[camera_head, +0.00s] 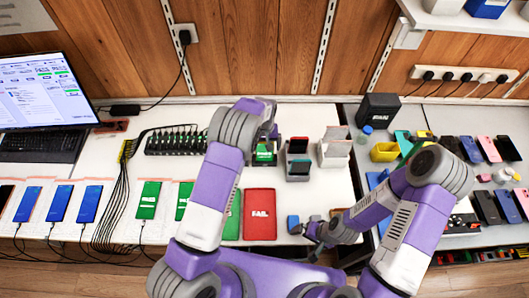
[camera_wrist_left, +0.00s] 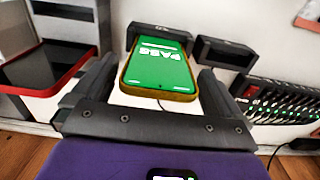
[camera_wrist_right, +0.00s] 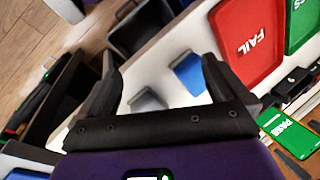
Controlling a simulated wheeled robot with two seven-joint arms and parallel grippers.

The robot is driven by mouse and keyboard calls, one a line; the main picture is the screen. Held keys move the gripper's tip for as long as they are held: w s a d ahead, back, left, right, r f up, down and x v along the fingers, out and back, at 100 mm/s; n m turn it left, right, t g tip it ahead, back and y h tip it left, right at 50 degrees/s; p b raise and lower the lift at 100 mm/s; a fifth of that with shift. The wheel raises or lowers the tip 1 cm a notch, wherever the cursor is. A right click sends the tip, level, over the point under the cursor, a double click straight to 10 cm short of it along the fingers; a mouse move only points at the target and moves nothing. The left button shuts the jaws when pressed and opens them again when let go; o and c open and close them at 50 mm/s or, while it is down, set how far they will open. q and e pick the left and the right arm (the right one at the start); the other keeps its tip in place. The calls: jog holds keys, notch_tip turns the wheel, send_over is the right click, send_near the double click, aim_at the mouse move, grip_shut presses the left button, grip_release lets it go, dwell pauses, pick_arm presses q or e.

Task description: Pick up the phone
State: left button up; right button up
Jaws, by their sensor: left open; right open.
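A phone in a yellow case shows a green PASS screen in the left wrist view (camera_wrist_left: 160,68). It leans back on a dark stand (camera_wrist_left: 178,36). My left gripper (camera_wrist_left: 155,82) is open, with one finger on each side of the phone's lower part; I cannot tell whether they touch it. In the head view the phone (camera_head: 264,155) is partly hidden by my left gripper (camera_head: 266,135). My right gripper (camera_head: 312,236) is open near the table's front edge, with a blue item (camera_wrist_right: 188,74) and a grey item (camera_wrist_right: 148,100) ahead of it.
A red FAIL tray (camera_head: 260,213) and a green tray (camera_head: 233,217) lie at the front. Several cabled phones lie at left, before a laptop (camera_head: 44,95) and a charging hub (camera_head: 176,142). Phone holders (camera_head: 298,160) stand to the right. A second table holds more phones.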

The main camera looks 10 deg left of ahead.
pick_arm(q)
jog(key=shift+w+f, duration=0.1)
jog(key=shift+f, duration=0.65)
jog(key=c, duration=1.1)
jog(key=shift+r, duration=0.15)
